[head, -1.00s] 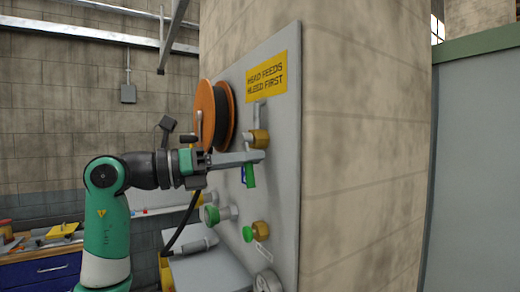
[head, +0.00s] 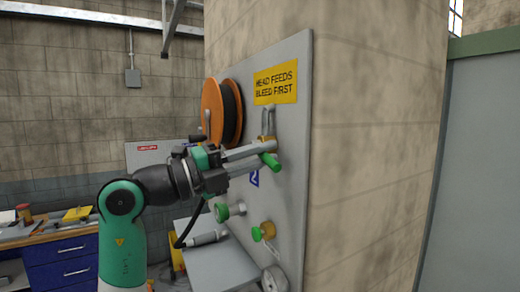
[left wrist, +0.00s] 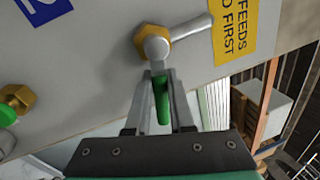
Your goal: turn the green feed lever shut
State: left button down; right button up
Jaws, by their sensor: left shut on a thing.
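The feed lever with the green grip (head: 270,161) is on a brass valve on the grey panel, below the yellow sign. In the left wrist view the green grip (left wrist: 161,100) lies between my fingers, and the lever stands roughly crosswise to the short metal pipe (left wrist: 190,29) at the brass valve body (left wrist: 153,41). My left gripper (head: 272,149) is shut on the lever; it also shows in the left wrist view (left wrist: 160,85). My fingers partly hide the valve in the head view. My right gripper is not in view.
A green knob (head: 222,212) and a brass valve (head: 267,230) with a green end sit lower on the panel (head: 292,200). An orange reel (head: 213,108) is mounted beside the sign (head: 276,82). A blue-drawered bench (head: 60,262) stands at the left.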

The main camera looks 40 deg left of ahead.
pick_arm(q)
jog(key=shift+r+n+y+p, duration=0.25)
jog(key=shift+n+p, duration=0.25)
jog(key=shift+n, duration=0.35)
jog(key=shift+r+n+y+p, duration=0.15)
jog(key=shift+r+n+p, duration=0.3)
jog(key=shift+n, duration=0.4)
jog(key=shift+f, duration=0.1)
jog(key=c, duration=0.8)
grip_release()
jog(key=b+v, duration=0.3)
jog(key=v, duration=0.8)
jog(key=shift+s+f, duration=0.25)
jog(key=shift+s, duration=0.05)
